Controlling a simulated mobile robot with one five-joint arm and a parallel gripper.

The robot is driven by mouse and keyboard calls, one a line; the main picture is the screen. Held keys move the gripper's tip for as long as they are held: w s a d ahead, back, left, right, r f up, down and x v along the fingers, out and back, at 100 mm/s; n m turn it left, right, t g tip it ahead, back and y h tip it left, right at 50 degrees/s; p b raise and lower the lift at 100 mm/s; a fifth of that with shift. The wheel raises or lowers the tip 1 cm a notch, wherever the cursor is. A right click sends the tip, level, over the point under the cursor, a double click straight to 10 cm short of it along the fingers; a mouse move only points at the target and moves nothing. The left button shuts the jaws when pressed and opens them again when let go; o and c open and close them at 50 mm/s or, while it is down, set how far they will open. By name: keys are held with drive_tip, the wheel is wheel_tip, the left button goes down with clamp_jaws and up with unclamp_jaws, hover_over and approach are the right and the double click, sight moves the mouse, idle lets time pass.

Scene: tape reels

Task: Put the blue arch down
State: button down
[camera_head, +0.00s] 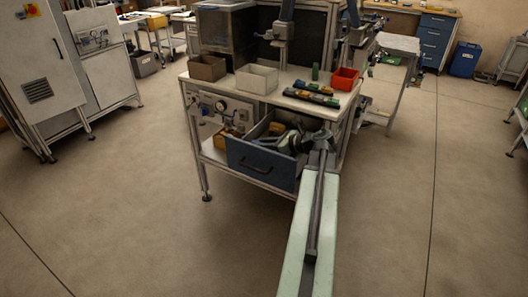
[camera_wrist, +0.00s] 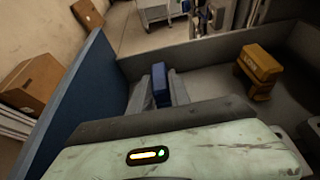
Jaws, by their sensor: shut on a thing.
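My gripper (camera_wrist: 161,90) is shut on the blue arch (camera_wrist: 161,83), which shows as a small blue block upright between the two grey fingers in the wrist view. Its lower part is hidden by my wrist. The gripper is within the open drawer, whose blue front panel (camera_wrist: 72,92) runs along the left of the wrist view. In the head view my gripper (camera_head: 290,142) is over the open drawer (camera_head: 262,166), and I cannot make out the arch there. I cannot tell whether the arch touches the drawer floor.
Yellow blocks (camera_wrist: 259,64) lie in the drawer to the right of the arch. Grey drawer floor (camera_wrist: 215,88) between them is bare. On the bench above are a grey bin (camera_head: 257,79), a brown bin (camera_head: 207,68), a red bin (camera_head: 345,79) and dark, coloured items (camera_head: 312,97).

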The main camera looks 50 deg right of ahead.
drive_tip(key=shift+r, duration=0.1)
drive_tip(key=c, duration=1.2)
unclamp_jaws()
drive_tip(key=shift+f, duration=0.2)
drive_tip(key=shift+r+p, duration=0.3)
drive_tip(key=p+v, duration=0.4)
drive_tip(key=v, duration=0.8)
drive_tip(key=shift+f, duration=0.15)
